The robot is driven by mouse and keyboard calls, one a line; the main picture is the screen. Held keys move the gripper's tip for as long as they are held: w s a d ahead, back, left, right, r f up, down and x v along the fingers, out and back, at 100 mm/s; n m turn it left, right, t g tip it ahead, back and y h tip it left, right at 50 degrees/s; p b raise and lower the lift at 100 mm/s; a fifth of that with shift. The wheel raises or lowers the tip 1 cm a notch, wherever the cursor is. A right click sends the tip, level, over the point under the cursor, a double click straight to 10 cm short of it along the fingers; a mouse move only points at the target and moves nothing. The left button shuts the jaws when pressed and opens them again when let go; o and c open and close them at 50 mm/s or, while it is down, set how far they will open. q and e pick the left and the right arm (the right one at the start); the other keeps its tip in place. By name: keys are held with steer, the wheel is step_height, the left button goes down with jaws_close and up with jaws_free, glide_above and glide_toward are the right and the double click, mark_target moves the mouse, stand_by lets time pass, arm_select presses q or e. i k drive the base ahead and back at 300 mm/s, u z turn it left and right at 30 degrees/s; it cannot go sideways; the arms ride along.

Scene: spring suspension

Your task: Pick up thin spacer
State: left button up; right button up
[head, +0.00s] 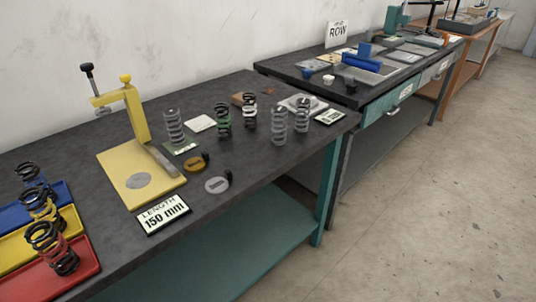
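Two small round discs with dark knobs lie on the dark workbench top (75,155). One is an orange-brown disc (194,164). The other is a grey disc (216,186), nearer the front edge. Either could be the thin spacer; their thickness is too small to tell apart here. Both lie flat, apart from each other, just right of a yellow press (120,172). Neither of my grippers is in view.
A "LENGTH 150 mm" sign (163,215) lies at the front edge. Several springs stand behind the discs, including a grey one (174,127). Blue, yellow and red trays (85,258) with springs are at left. A second bench (385,100) stands behind right; open floor lies right.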

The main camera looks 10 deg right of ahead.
mark_target(216, 185)
steer(key=z, duration=0.05)
steer(key=i, duration=0.9)
steer(key=u, duration=0.2)
